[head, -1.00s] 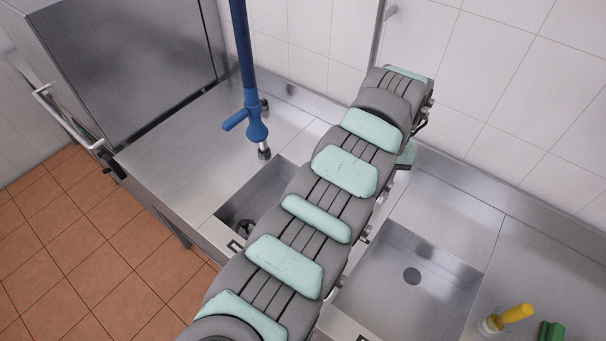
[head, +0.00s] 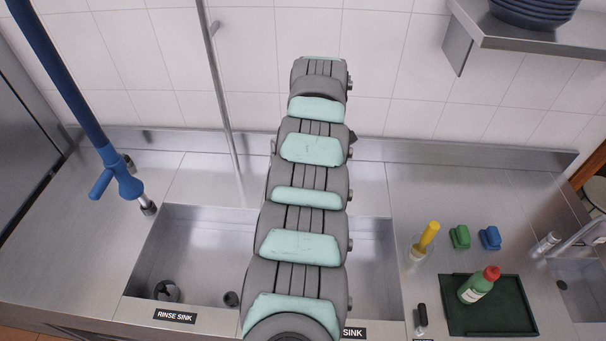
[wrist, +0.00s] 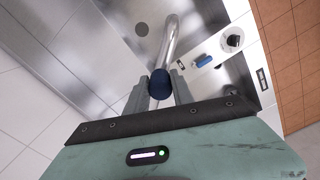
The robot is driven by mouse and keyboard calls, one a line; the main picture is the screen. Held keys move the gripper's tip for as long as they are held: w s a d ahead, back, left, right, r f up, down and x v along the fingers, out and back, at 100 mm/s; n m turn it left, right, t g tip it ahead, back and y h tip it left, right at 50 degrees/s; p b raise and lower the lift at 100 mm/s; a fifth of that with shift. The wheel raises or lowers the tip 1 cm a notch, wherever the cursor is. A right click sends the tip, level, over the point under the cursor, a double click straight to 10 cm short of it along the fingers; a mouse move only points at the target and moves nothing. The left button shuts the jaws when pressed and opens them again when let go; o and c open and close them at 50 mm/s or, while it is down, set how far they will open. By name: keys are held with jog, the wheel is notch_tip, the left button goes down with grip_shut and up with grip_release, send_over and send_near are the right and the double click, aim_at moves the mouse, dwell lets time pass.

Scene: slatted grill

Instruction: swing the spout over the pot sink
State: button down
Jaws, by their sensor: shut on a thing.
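The spout is a bent chrome pipe (wrist: 171,42) with a dark blue end piece (wrist: 160,84), seen in the wrist view. My gripper (wrist: 160,90) is shut on that blue end, one finger on each side. In the head view my arm hides the gripper and the spout. A basin (head: 372,270) lies to the right of my arm; its label is partly covered and reads only "SINK".
The rinse sink (head: 200,235) lies left of my arm. A blue spray valve (head: 122,180) hangs at the left. A shelf (head: 540,35) juts out above.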

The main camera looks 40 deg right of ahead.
jog(key=shift+d+f+n, duration=0.1)
jog(key=shift+d+n, duration=0.2)
jog(key=shift+d, duration=0.15)
jog(key=c, duration=1.1)
grip_release()
jog(key=shift+d, duration=0.15)
notch_tip(320, 180, up, 9)
jog(key=shift+d+r+b, duration=0.1)
jog(key=shift+r+b, duration=0.1)
jog(key=shift+b, duration=0.3)
jog(key=shift+r, duration=0.75)
